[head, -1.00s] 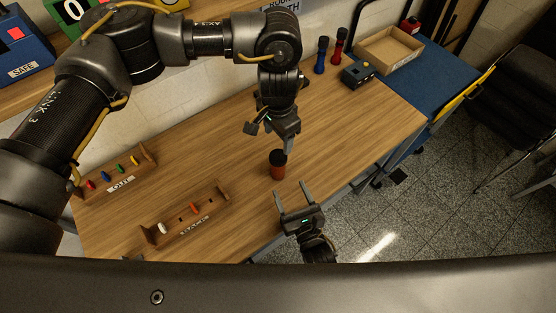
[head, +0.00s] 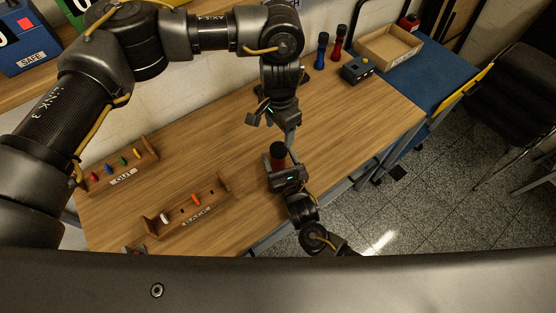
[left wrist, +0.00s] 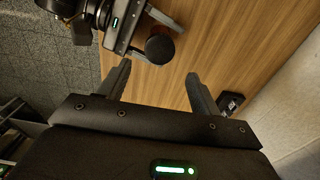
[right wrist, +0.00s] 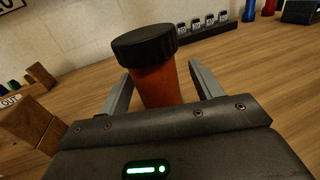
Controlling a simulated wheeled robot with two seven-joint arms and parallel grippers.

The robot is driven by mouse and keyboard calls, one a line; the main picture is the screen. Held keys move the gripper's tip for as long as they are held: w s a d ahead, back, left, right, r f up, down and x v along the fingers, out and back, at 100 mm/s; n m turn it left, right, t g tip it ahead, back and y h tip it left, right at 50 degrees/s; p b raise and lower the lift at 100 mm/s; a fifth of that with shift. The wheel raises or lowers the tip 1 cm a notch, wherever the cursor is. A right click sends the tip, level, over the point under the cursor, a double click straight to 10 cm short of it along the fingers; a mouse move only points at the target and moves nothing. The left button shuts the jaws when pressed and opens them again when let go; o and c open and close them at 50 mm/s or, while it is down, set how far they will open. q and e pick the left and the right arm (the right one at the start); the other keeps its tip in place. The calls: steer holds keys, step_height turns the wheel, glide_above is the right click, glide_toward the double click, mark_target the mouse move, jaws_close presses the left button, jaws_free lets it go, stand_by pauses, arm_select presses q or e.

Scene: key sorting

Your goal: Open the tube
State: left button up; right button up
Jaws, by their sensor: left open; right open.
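The tube (head: 277,158) is a red-orange cylinder with a black cap, standing upright on the wooden table. In the right wrist view the tube (right wrist: 157,85) stands between the fingers of my right gripper (right wrist: 160,92), which is open around its body. The right gripper also shows in the head view (head: 279,166), partly hiding the tube's lower part. My left gripper (head: 277,124) is open and empty, above and just behind the tube, pointing down. In the left wrist view the black cap (left wrist: 159,48) shows beyond the left gripper's fingertips (left wrist: 157,68).
Two wooden racks with coloured keys, one marked OUT (head: 122,177), stand on the left of the table. A blue tube (head: 322,50) and a red tube (head: 338,43) stand at the back, near a black box (head: 357,69) and a cardboard tray (head: 390,47). The table's middle is clear.

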arm_select(q)
steer(key=shift+s+r, duration=0.1)
steer(key=shift+s, duration=0.1)
arm_select(e)
steer(key=shift+s+a+r, duration=0.1)
steer(key=shift+s, duration=0.1)
steer(key=c, duration=1.4)
arm_select(q)
steer(key=shift+w+r, duration=0.2)
steer(key=shift+r, duration=0.05)
arm_select(e)
jaws_close()
arm_select(q)
steer(key=m, duration=2.9)
steer(key=shift+w+a+t, duration=0.3)
steer(key=shift+w+a, duration=0.1)
steer(key=m, duration=0.5)
steer(key=shift+s, duration=0.1)
steer(key=m, duration=0.7)
steer(key=shift+s+d+f+m, duration=0.1)
steer(key=shift+s+f+m, duration=0.1)
steer(key=shift+s+m, duration=0.1)
steer(key=m, duration=0.7)
steer(key=shift+s+d+f, duration=0.1)
steer(key=shift+d, duration=0.1)
steer(key=m, duration=0.5)
